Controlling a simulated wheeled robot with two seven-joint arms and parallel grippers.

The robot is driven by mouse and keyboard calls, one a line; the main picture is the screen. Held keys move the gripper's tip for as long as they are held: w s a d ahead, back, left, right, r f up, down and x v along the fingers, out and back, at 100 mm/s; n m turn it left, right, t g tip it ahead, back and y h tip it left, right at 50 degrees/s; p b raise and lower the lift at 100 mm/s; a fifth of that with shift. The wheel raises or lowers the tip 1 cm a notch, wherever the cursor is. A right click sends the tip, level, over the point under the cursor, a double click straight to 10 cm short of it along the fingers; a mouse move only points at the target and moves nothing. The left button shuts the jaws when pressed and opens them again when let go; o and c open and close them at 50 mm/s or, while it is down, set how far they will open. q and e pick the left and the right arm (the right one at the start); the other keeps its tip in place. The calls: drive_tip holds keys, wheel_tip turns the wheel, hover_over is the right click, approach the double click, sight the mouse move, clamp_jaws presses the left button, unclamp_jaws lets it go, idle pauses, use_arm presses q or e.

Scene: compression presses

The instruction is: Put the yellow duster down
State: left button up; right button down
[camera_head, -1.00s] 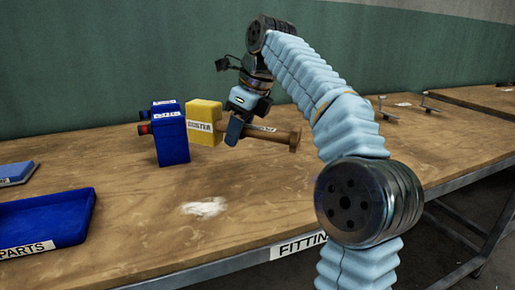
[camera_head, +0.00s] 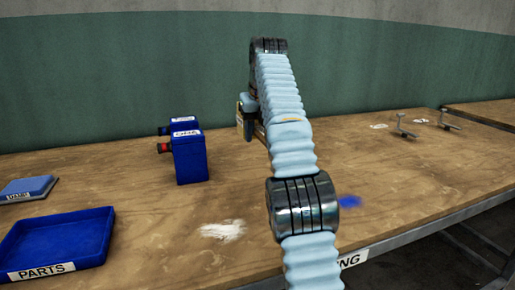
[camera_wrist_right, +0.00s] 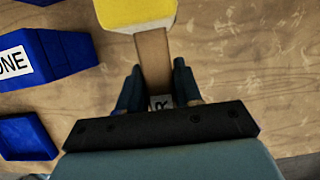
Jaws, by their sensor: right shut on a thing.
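The yellow duster (camera_wrist_right: 135,12) shows at the top of the right wrist view, with its brown wooden handle (camera_wrist_right: 153,60) running down from the head. My right gripper (camera_wrist_right: 156,84) is shut on that handle, one dark blue finger on each side. Bench wood shows behind it; I cannot tell whether the duster touches the bench. In the head view my right gripper (camera_head: 246,122) is partly behind my arm, and the duster is almost wholly hidden there. My left gripper is in no view.
Two blue boxes (camera_head: 191,158) stand upright on the wooden bench (camera_head: 140,215), left of my gripper. A blue parts tray (camera_head: 95,258) and a flat blue pad (camera_head: 28,187) lie at far left. A white smear (camera_head: 222,230) marks the bench. Metal clamps (camera_head: 403,127) stand at right.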

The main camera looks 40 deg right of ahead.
drive_tip(key=w+f, duration=0.1)
drive_tip(key=w+d+f, duration=0.1)
drive_tip(key=f, duration=0.1)
drive_tip(key=w+d+f, duration=0.1)
drive_tip(key=f, duration=0.1)
drive_tip(key=shift+w+d+f, duration=0.2)
drive_tip(key=shift+d+f, duration=0.05)
drive_tip(key=shift+x, duration=0.95)
drive_tip(key=shift+s+f, duration=0.2)
drive_tip(key=shift+f, duration=0.5)
drive_tip(key=shift+f, duration=0.1)
drive_tip(key=c, duration=0.8)
unclamp_jaws()
